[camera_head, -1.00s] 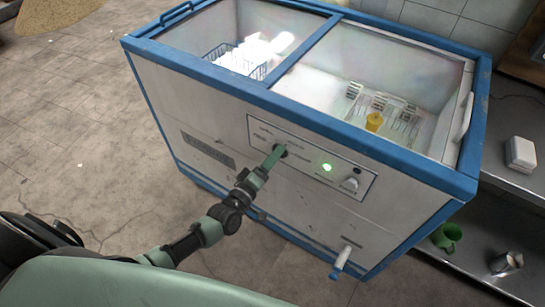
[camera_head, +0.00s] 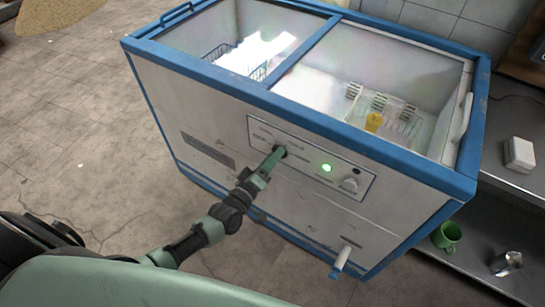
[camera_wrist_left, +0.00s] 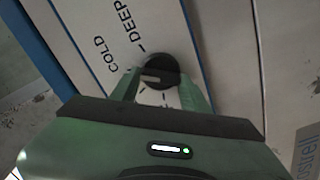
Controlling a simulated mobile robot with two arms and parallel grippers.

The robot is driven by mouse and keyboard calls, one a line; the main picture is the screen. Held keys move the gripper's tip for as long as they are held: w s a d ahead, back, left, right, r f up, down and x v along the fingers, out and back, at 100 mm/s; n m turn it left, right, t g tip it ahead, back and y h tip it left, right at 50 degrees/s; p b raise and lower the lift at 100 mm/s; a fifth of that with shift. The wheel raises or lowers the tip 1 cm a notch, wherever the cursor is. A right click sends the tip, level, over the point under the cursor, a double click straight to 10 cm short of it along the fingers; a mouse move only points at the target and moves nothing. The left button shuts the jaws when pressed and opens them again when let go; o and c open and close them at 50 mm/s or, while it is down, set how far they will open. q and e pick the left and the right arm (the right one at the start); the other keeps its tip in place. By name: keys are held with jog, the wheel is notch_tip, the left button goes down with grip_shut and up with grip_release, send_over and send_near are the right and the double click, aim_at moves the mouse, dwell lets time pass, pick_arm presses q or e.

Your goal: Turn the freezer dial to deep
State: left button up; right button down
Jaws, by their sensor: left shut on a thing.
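The chest freezer (camera_head: 300,210) is white with blue edges, and its control panel (camera_head: 330,178) is on the front. My left gripper (camera_head: 279,152) is at the left part of this panel and hides most of the dial there. In the left wrist view the black round dial (camera_wrist_left: 161,68) sits between the fingertips of my left gripper (camera_wrist_left: 160,88), which is shut on it. The labels COLD (camera_wrist_left: 104,54) and DEEP (camera_wrist_left: 128,22) are printed beside the dial. A light pointer mark shows on the dial. My right gripper is not in view.
A drain tap (camera_head: 342,258) sticks out low on the front. A shelf with a green mug (camera_head: 446,236) and a metal cup (camera_head: 506,263) stands at right.

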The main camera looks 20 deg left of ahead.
pick_arm(q)
jog(key=shift+d+r+m+p, duration=0.1)
jog(key=shift+m+p, duration=0.35)
jog(key=shift+m, duration=1.7)
jog(key=shift+r+m+p, duration=0.1)
jog(key=shift+m+p, duration=0.3)
jog(key=shift+m, duration=1.75)
jog(key=shift+f, duration=0.1)
jog(key=o, duration=1.4)
jog(key=shift+c, duration=0.2)
jog(key=v, duration=0.8)
